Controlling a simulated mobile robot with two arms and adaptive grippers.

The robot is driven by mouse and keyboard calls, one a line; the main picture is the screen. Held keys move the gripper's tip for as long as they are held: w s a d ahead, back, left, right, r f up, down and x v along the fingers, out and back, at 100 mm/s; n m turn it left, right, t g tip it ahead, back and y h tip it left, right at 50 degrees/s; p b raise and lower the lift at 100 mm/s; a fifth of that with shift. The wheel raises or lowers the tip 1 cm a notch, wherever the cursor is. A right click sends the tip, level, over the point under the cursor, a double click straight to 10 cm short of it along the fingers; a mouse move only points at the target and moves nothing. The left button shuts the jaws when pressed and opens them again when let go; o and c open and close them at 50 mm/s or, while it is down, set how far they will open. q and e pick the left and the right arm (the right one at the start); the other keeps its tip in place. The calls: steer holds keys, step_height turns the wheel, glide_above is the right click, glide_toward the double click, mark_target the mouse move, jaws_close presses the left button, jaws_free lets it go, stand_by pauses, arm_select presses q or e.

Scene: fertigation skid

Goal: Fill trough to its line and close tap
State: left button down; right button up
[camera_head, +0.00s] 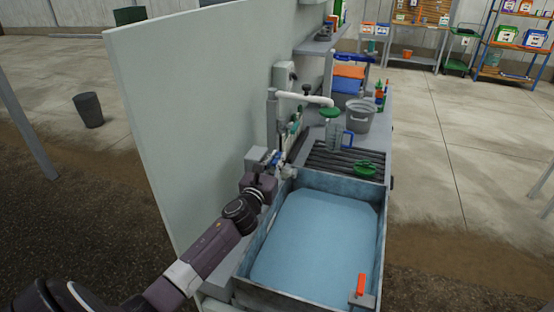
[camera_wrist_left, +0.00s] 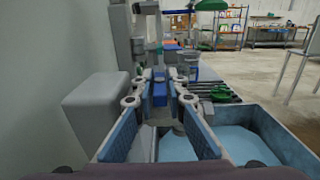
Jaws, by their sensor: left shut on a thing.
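The grey-blue trough (camera_head: 382,240) is at the lower middle of the head view, with a broad sheet of pale blue water (camera_head: 315,240) inside. Its fill line cannot be made out. My left gripper (camera_head: 279,163) is at the trough's back left corner, against the panel side. In the left wrist view its fingers (camera_wrist_left: 160,98) are shut on a small blue tap handle (camera_wrist_left: 159,88). The tap's outlet is mostly hidden by the fingers, and I cannot tell whether water runs. The trough also shows in the wrist view (camera_wrist_left: 268,132). My right gripper is not in view.
A tall pale panel (camera_head: 190,110) stands left of the trough. Behind the trough are a dark slatted rack (camera_head: 345,160), a green item (camera_head: 364,168), a clear jug (camera_head: 336,134) and a grey bucket (camera_head: 359,116). An orange clip (camera_head: 361,284) sits at the near right corner.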

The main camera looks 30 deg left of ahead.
arm_select(q)
steer(key=n+g+y+b, duration=0.1)
steer(key=y, duration=0.1)
steer(key=n+y, duration=0.2)
steer(key=shift+d+f+g+y+b, duration=0.1)
steer(key=shift+g+y+b, duration=0.2)
steer(key=shift+g+b, duration=0.1)
steer(key=shift+n+g+y+b, duration=1)
steer(key=shift+n+g+y, duration=1.3)
steer(key=shift+y, duration=0.3)
steer(key=c, duration=2)
jaws_free()
steer(key=v, duration=1.2)
steer(key=shift+w, duration=0.1)
